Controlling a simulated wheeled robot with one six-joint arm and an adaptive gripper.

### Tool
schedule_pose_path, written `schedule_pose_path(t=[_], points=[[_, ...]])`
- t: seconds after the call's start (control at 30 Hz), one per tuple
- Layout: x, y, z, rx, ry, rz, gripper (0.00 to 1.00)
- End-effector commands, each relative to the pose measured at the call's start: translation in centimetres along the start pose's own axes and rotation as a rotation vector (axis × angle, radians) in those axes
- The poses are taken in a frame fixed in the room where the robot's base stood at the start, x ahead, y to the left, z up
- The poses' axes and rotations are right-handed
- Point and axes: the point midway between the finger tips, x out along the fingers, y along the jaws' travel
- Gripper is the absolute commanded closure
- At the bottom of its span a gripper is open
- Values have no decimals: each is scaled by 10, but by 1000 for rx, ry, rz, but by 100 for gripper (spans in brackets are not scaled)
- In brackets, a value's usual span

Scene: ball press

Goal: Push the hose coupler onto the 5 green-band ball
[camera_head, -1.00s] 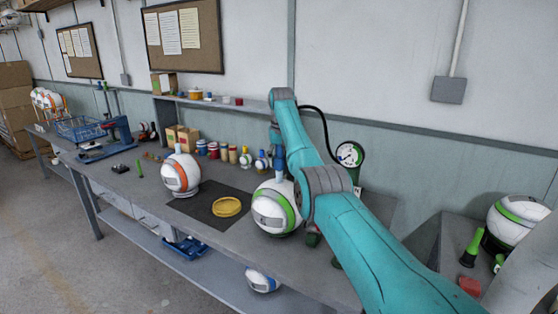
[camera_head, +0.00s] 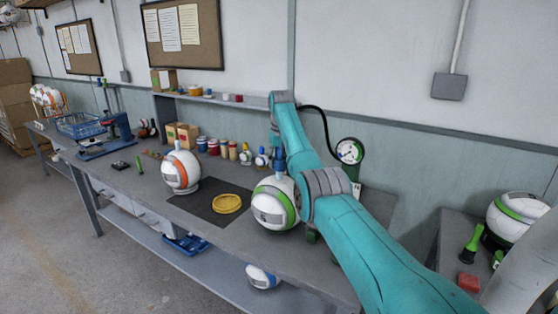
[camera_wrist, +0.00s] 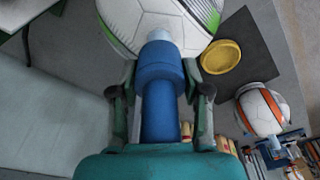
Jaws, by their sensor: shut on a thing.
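The green-band ball (camera_head: 274,204) is white with a grey panel and sits on the bench at the right edge of the dark mat. Its white panels and part of the green band show at the top of the wrist view (camera_wrist: 135,22). My gripper (camera_wrist: 160,92) is shut on the blue hose coupler (camera_wrist: 160,72), one finger on each side. The coupler's pale tip points at the ball and overlaps it in the wrist view. In the head view the coupler (camera_head: 280,160) stands upright over the ball's top. I cannot tell whether it is seated. My arm hides most of the gripper there.
An orange-band ball (camera_head: 181,171) stands left of the mat (camera_head: 196,208), which holds a yellow ring (camera_head: 227,204). Jars (camera_head: 213,147) and small bottles line the back. A gauge (camera_head: 350,151) with a black hose is behind my arm. Another green-band ball (camera_head: 515,220) is far right.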

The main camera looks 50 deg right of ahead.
Motion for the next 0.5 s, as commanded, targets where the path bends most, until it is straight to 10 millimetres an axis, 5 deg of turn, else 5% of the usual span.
schedule_pose_path(t=[0.5], points=[[11,0,1,0,0,0,88]])
